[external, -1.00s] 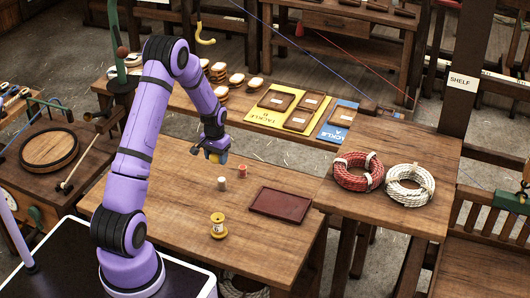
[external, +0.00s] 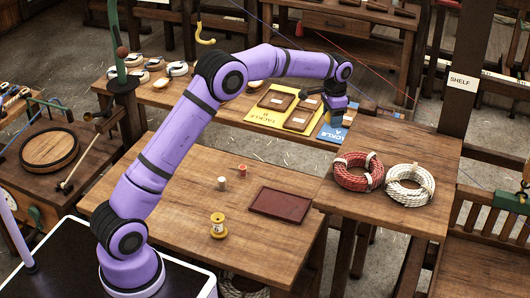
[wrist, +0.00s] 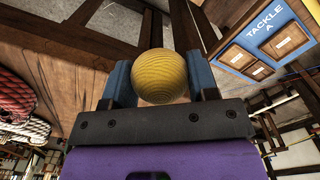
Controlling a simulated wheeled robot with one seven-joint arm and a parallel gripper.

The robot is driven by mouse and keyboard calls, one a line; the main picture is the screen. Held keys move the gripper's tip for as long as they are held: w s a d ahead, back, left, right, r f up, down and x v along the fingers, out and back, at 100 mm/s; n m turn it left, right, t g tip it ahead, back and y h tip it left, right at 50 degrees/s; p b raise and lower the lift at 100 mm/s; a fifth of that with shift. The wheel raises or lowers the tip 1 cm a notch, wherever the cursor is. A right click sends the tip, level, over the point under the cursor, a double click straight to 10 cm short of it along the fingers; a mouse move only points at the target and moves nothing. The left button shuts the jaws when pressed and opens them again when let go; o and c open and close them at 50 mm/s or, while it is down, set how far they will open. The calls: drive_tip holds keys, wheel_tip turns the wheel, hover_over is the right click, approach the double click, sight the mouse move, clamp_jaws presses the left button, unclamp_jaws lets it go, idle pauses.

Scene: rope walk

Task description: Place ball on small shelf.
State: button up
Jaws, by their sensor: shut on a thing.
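The ball (wrist: 165,77) is round, yellow and wood-grained. My gripper (wrist: 160,85) is shut on it, with one blue finger on each side in the wrist view. In the external view my gripper (external: 336,117) is in the air, over or near the blue tackle A board and just beyond the shelf's back left corner. The ball is not clearly visible there. The small shelf (external: 415,147) is the raised wooden top at right, beside a post with a SHELF sign (external: 462,83).
A red rope coil (external: 358,171) and a white rope coil (external: 410,185) lie on the shelf's front half; its back part is bare. The lower table holds a dark red tray (external: 280,204), a yellow spool (external: 218,226) and two small cylinders (external: 232,177).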

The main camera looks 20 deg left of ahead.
sight(364, 146)
drive_tip(key=s+d+r+m, duration=0.3)
drive_tip(key=s+d+r, duration=0.3)
drive_tip(key=d+r, duration=0.45)
drive_tip(key=shift+s+d+f, duration=0.1)
drive_tip(key=shift+d+f, duration=0.2)
drive_tip(key=shift+f, duration=1.55)
drive_tip(key=shift+w+d+f, duration=0.1)
drive_tip(key=shift+d+f, duration=0.2)
drive_tip(key=shift+f, duration=1.5)
drive_tip(key=shift+s+d+f, duration=0.1)
drive_tip(key=shift+d+f, duration=0.2)
drive_tip(key=shift+f, duration=1.55)
drive_tip(key=o, duration=0.9)
drive_tip(key=shift+f, duration=0.15)
